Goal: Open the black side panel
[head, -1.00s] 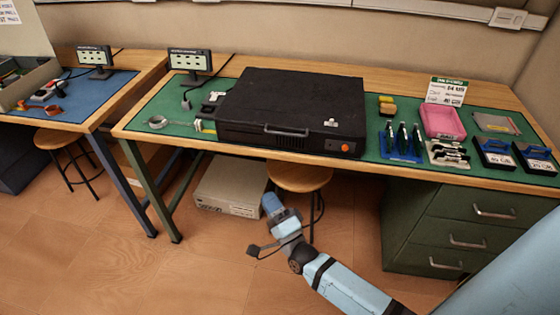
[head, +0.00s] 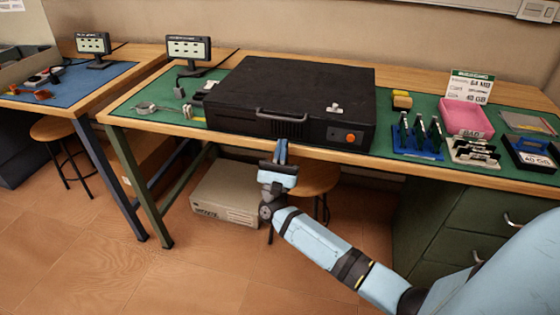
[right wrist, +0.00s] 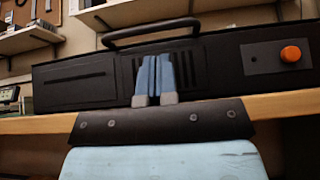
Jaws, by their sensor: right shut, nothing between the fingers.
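A black computer case (head: 290,85) lies flat on the green mat of the desk. Its front has a handle (head: 282,116), vent slots and an orange button (head: 350,137). In the right wrist view the case front (right wrist: 75,84) spans the picture, with the handle (right wrist: 152,32) above my fingers. My right gripper (head: 281,147) is shut and empty, just in front of the desk edge, below the handle. It also shows in the right wrist view (right wrist: 155,80), fingers together before the vents. I cannot tell which face is the side panel. My left gripper is not in view.
A pink tray (head: 464,114), a blue rack of screwdrivers (head: 418,143) and parts trays (head: 530,157) stand right of the case. A small monitor (head: 189,50) stands at left. A stool (head: 318,177) and beige box (head: 225,190) are below the desk.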

